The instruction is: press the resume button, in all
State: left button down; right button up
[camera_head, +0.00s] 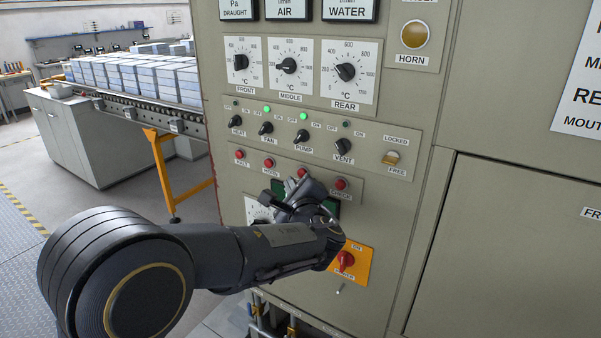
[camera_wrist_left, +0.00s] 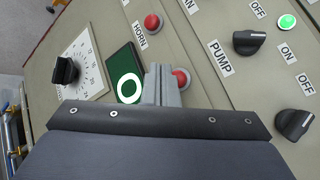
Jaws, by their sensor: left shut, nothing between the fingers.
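A row of red buttons sits on the furnace panel (camera_head: 395,215). The third red button (camera_head: 302,172) is just above my left gripper (camera_head: 300,183), and its label is hidden, so I cannot read whether it says resume. In the left wrist view this red button (camera_wrist_left: 181,78) shows partly behind the shut fingertips (camera_wrist_left: 162,84). The fingers are at its face or very near it; I cannot tell if they touch. They hold nothing. The HORN button (camera_head: 268,163) is to the left, and the CHECK button (camera_head: 341,184) is to the right. My right gripper is not in view.
A row of black knobs (camera_head: 302,136) sits above the buttons. A green display (camera_wrist_left: 125,74) and a black dial (camera_wrist_left: 65,70) are close to the gripper. A conveyor with stacked blocks (camera_head: 135,75) stands left.

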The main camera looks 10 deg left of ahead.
pick_arm(q)
jog(key=shift+w+d, duration=0.2)
jog(key=shift+w, duration=0.4)
jog(key=shift+w, duration=0.15)
dwell(1.6)
jog(key=shift+w+d, duration=0.15)
jog(key=shift+w, duration=0.1)
jog(key=shift+w+d, duration=0.2)
jog(key=shift+w, duration=0.25)
dwell(0.7)
jog(key=shift+s, duration=0.1)
jog(key=shift+s+a+b, duration=0.3)
jog(key=shift+s+b, duration=0.45)
